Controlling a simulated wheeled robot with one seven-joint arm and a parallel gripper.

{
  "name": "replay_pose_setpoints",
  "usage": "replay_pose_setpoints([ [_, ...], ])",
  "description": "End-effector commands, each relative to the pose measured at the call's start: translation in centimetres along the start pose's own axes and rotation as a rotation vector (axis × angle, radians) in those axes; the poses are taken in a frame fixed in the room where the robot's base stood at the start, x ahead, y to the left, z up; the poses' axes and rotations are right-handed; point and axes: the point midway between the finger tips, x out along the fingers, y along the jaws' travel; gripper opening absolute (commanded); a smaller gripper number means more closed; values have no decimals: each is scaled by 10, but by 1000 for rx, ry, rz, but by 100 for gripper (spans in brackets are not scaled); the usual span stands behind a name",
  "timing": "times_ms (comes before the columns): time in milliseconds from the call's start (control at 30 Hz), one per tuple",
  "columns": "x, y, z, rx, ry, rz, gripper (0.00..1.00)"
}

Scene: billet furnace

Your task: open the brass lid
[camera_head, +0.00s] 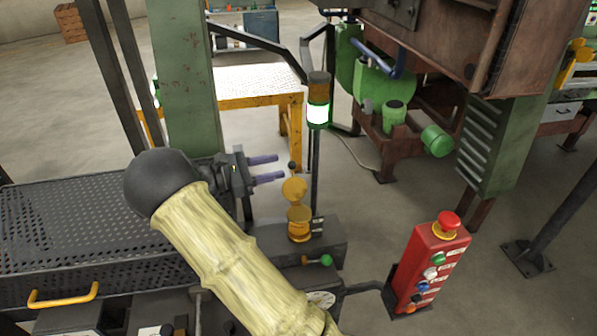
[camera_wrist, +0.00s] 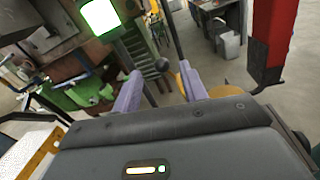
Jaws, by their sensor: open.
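A round brass lid (camera_head: 294,189) stands tilted up above a short brass cup (camera_head: 299,232) on a dark block, in the head view. The lid looks raised from the cup, but how far is hard to tell. My gripper (camera_head: 280,167) is open and empty, its two purple fingers pointing right, just left of and above the lid. In the wrist view my gripper (camera_wrist: 160,68) has its fingers apart, with a dark ball knob (camera_wrist: 162,65) seen between them. Brass (camera_wrist: 221,91) shows beside the right finger, partly hidden by it and the gripper body.
A lamp post (camera_head: 318,105) with a green light rises behind the brass parts. A green-tipped lever (camera_head: 325,260) sits in front of the cup. A red button box (camera_head: 432,265) stands to the right. A perforated dark cover (camera_head: 70,215) lies left, and open floor lies behind the red box.

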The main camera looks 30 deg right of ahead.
Motion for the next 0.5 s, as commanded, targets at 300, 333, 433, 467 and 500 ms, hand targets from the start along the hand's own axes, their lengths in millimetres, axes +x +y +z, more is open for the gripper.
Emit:
replay_pose_setpoints([
  [300,46,-2,-10,0,0,-4,43],
  [333,51,-2,-10,0,1,-4,43],
  [433,64,-2,-9,-1,0,-3,43],
  [467,67,-2,-9,-1,0,-3,43],
  [500,70,-2,-8,-1,0,-1,43],
])
